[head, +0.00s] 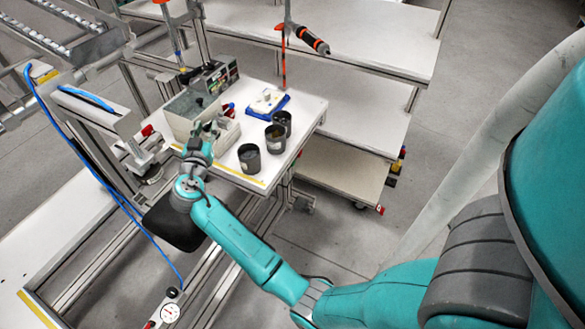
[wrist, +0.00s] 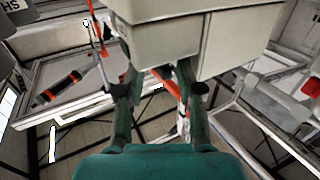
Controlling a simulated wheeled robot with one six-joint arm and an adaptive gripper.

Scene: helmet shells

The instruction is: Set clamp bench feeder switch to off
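My gripper (head: 207,131) reaches over the left front of the white workbench, close to a grey box (head: 184,113). In the wrist view my gripper (wrist: 161,92) has its two dark fingers spread apart, with nothing visibly held between them. The grey box (wrist: 225,45) fills the top middle of the wrist view, just beyond the fingers. I cannot tell whether they touch it. I cannot make out the feeder switch for certain, or its position. A small red part (head: 147,130) shows on grey equipment left of the bench.
Dark cups (head: 250,158) stand on the bench right of my gripper. A blue tray (head: 267,104) with a pale item lies behind them. An orange-black tool (head: 312,40) hangs at upper right. A blue hose (head: 112,196) runs down the left side.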

